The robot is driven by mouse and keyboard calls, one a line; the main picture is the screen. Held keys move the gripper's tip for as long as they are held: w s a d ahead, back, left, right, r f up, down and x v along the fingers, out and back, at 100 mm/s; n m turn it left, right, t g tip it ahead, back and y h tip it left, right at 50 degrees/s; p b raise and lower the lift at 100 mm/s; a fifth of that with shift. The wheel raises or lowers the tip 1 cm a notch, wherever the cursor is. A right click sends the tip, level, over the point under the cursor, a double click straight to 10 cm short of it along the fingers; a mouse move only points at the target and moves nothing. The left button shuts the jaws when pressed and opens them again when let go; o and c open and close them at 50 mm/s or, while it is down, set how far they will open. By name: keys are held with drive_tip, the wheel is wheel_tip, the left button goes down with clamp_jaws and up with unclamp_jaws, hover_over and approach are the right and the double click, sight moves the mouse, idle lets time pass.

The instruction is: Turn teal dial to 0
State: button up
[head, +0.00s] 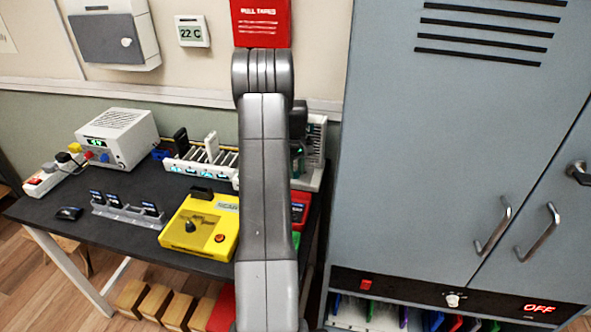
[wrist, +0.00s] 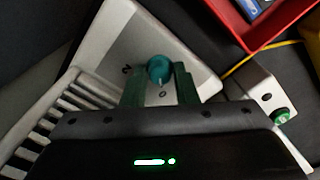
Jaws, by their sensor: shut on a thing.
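The teal dial (wrist: 159,69) sits on the face of a grey-white device (wrist: 180,38) in the wrist view. My gripper (wrist: 160,76) is shut on the dial, with one dark green-tinted finger on each side. A "2" is printed left of the dial and a "0" just below it, between the fingers. A faint pale mark on the dial's lower edge seems to face the 0, but it is small and dim. In the head view the device (head: 315,150) shows beside my arm, which hides the dial.
A red tray (wrist: 253,32) and a green-buttoned box (wrist: 263,92) are near the device. On the black table (head: 125,222) stand a yellow scale-like box (head: 205,228), a phone rack (head: 128,214) and a power supply (head: 115,138). A grey cabinet (head: 430,150) is at right.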

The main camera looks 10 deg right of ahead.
drive_tip(key=o, duration=1)
drive_tip(key=shift+r, duration=0.1)
wheel_tip(320, 180, up, 14)
drive_tip(key=shift+f+b, duration=0.15)
drive_tip(key=shift+b, duration=0.25)
drive_tip(key=shift+f, duration=0.1)
wheel_tip(320, 180, down, 14)
drive_tip(key=shift+r+p, duration=0.15)
drive_tip(key=shift+p, duration=0.25)
drive_tip(key=shift+r, duration=0.15)
